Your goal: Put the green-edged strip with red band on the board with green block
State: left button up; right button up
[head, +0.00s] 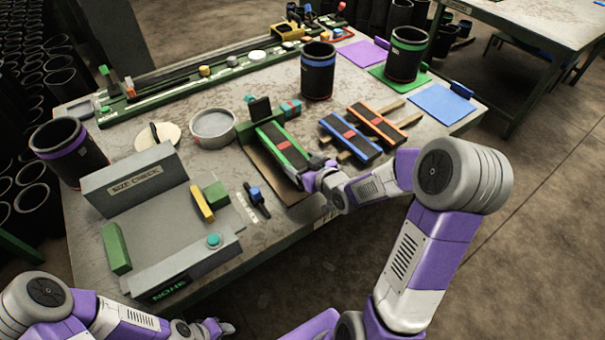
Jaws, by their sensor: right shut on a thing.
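The green-edged strip with red band (273,134) is dark with bright green long edges. It lies or hovers just over a brown board (263,167); contact is unclear. A dark green block (247,131) stands at the far end of this board. A green mat (382,77) with a small green block (423,67) is at the back right, a green-banded sleeve standing on it. My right gripper (310,178) is shut on the strip's near end, its fingertips partly hidden. My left gripper (212,328) is at the bottom edge, away from the table items, its fingers unclear.
A blue-edged strip (337,147) and an orange-edged strip (387,131) lie on wooden bars to the right. A blue-banded sleeve (318,75) stands behind. The grey size-check station (135,190) is at left, beside a round grey dish (213,139).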

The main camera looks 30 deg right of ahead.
notch_tip(320, 180, down, 3)
jog(key=shift+f+b, duration=0.2)
jog(key=shift+b, duration=0.35)
jog(key=shift+r, duration=0.15)
jog(key=o, duration=1)
jog(key=shift+s+r, duration=0.1)
